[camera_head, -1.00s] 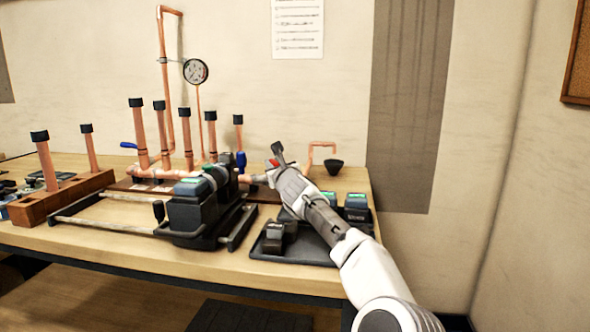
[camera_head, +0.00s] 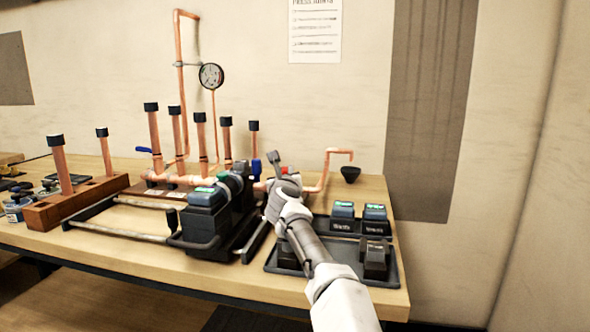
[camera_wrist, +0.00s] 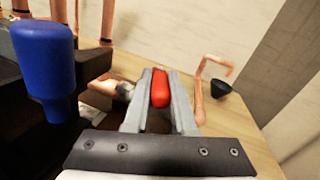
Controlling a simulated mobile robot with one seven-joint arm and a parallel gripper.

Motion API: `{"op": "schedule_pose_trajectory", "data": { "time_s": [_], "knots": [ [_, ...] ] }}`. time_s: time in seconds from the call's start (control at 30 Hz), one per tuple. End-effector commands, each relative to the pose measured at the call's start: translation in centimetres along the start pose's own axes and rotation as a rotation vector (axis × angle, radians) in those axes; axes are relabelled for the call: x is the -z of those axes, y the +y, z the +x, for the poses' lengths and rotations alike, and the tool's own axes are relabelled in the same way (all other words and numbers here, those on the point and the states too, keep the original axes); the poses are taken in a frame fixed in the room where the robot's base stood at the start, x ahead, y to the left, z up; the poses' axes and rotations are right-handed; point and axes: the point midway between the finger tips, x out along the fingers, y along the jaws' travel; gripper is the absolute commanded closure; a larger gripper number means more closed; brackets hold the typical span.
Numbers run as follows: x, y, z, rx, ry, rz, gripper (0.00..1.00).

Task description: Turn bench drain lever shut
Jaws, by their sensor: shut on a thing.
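The red lever handle (camera_wrist: 160,88) lies between the two grey fingers of my gripper (camera_wrist: 162,92) in the wrist view. The fingers are shut on it. A copper drain pipe (camera_head: 328,168) bends up and over from there toward a small black cup (camera_head: 350,174). The valve body under the lever is mostly hidden, and I cannot tell the lever's exact angle.
A blue handle (camera_wrist: 45,60) stands close left of my fingers. A dark press tool (camera_head: 208,215) sits left of my arm. A black tray (camera_head: 330,265) with battery-like blocks lies under and right of my arm. A gauge (camera_head: 211,76) stands behind.

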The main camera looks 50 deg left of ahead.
Motion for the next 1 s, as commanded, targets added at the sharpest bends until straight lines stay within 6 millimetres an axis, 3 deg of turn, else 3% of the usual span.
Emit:
{"op": "schedule_pose_trajectory", "data": {
  "time_s": [0.63, 0.67, 0.8, 1.0],
  "knots": [
    [-0.38, 0.85, -0.23, 0.007, -0.004, -0.001, 1.00],
    [-0.37, 0.85, -0.23, 0.007, -0.004, -0.001, 0.73],
    [-0.30, 0.83, -0.21, 0.008, -0.003, -0.001, 0.48],
    [-0.21, 0.79, -0.19, 0.008, -0.001, -0.001, 0.47]
  ]
}}
